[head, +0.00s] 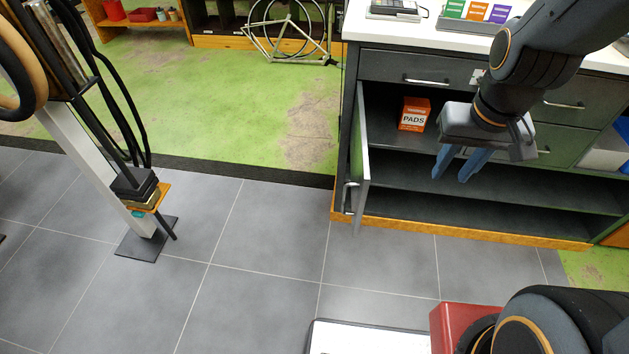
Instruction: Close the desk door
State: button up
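The desk (395,66) is a dark cabinet with a white top at the right. Its door (362,150) stands open at the left side of the compartment, swung out toward the camera and seen nearly edge-on. The door's handle (348,196) is on its outer, left face. My gripper (449,180) is in front of the open compartment, to the right of the door and apart from it. Its two blue fingers point down with a gap between them, and nothing shows between them.
An orange PADS box (414,114) stands on the upper shelf inside. Drawers (400,70) above are shut. A stand (147,240) with hanging tubes is at the left. Grey tiled floor (265,240) left of the door is clear. A bicycle frame (290,35) is behind.

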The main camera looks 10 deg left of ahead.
aim_at(360, 170)
jog(key=u, duration=0.55)
jog(key=i, duration=0.9)
jog(key=z, duration=0.1)
